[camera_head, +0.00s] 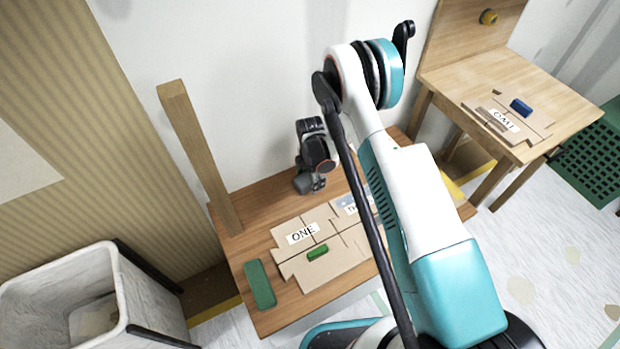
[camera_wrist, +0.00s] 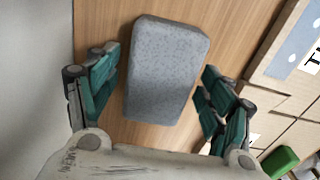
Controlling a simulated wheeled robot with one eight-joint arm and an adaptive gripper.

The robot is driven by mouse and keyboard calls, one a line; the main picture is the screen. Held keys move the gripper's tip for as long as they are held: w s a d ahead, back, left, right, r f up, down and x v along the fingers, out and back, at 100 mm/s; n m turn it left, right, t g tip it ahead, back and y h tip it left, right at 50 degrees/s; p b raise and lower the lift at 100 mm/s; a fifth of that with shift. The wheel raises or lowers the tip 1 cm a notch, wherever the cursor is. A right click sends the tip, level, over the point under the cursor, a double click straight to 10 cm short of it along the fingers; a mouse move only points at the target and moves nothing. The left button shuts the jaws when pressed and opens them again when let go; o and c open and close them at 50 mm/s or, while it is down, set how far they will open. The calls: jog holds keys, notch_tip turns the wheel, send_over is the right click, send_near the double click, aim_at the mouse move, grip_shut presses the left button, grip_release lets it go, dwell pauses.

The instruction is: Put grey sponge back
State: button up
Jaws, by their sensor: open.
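The grey sponge (camera_wrist: 165,70) is a speckled block lying on the wooden table, in the middle of the wrist view. My gripper (camera_wrist: 158,95) is open, with one teal finger on each side of the sponge. A gap shows on both sides, so the fingers do not appear to touch it. In the head view my gripper (camera_head: 308,183) is low over the back of the table (camera_head: 235,255). The grey sponge is mostly hidden there by the wrist and gripper.
Jointed boards marked ONE (camera_head: 302,233) lie in front of my gripper, with a small green block (camera_head: 318,251) on them. A green flat piece (camera_head: 260,284) lies at the front left. A wooden post (camera_head: 200,160) stands at the left edge. A white wall rises close behind.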

notch_tip(320, 180, up, 14)
jog(key=p, duration=0.5)
jog(key=s+d+r+m+t, duration=0.1)
jog(key=s+d+r+m, duration=0.15)
jog(key=r, duration=0.75)
jog(key=s+d+r+m+t, duration=0.1)
jog(key=s+d+r+m, duration=0.2)
jog(key=r, duration=0.7)
jog(key=s+d+r+m+t, duration=0.15)
jog(key=r+m, duration=0.35)
jog(key=r, duration=0.6)
jog(key=s+d+r+m+t, duration=0.1)
jog(key=s+d+r+m, duration=0.1)
jog(key=s, duration=0.5)
jog(key=s+d+r+m+t, duration=0.1)
jog(key=s+d+r+m, duration=0.1)
jog(key=s+r+m, duration=0.2)
jog(key=s+d+r+m+t, duration=0.1)
jog(key=s+m, duration=0.5)
jog(key=s, duration=0.6)
jog(key=shift+d+r+t, duration=0.35)
jog(key=shift+d+r, duration=0.35)
jog(key=shift+r, duration=0.2)
jog(key=shift+m, duration=0.25)
